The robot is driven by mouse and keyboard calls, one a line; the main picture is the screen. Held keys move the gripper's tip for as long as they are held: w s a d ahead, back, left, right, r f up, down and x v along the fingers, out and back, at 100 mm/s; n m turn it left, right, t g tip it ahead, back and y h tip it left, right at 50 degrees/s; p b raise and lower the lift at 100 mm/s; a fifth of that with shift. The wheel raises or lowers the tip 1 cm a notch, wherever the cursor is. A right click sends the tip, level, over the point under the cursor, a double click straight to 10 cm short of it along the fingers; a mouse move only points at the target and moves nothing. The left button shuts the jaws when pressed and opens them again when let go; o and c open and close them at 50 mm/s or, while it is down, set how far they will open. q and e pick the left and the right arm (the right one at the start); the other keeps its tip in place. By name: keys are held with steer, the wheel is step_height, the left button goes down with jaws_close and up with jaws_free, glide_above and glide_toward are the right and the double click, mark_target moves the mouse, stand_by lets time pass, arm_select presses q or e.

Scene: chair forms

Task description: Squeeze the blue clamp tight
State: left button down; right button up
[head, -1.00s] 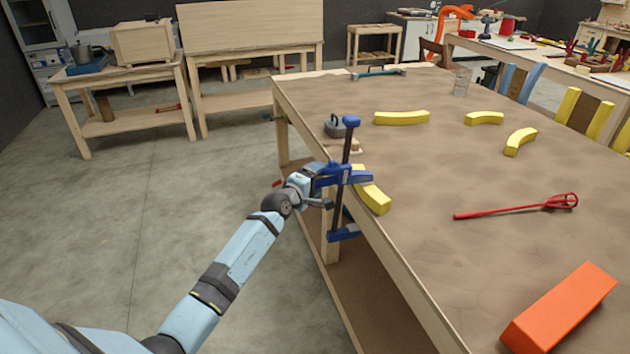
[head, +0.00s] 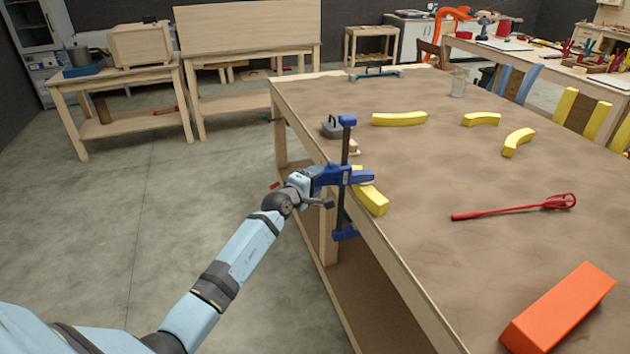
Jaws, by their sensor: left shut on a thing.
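The blue clamp (head: 345,177) sits at the left edge of the big worktable (head: 450,160), with its dark bar upright. My left gripper (head: 318,184) is at the clamp's left side, shut on the clamp. The fingertips are small and partly hidden by the clamp. My right gripper is not in view.
Several other yellow curved pieces (head: 399,119) lie on the table. A dark weight-like block (head: 331,128) stands behind the clamp near the edge. A red tool (head: 510,208) and an orange block (head: 558,307) lie to the right. Floor left of the table is clear.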

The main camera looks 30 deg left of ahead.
arm_select(q)
steer(key=shift+s+r, duration=0.15)
steer(key=shift+s+a+p, duration=0.1)
steer(key=shift+s+p, duration=0.35)
steer(key=shift+p, duration=0.05)
steer(key=shift+c, duration=2.2)
jaws_free()
steer(key=shift+f, duration=0.2)
steer(key=shift+f+b, duration=0.3)
steer(key=shift+f, duration=0.2)
steer(key=shift+w, duration=0.55)
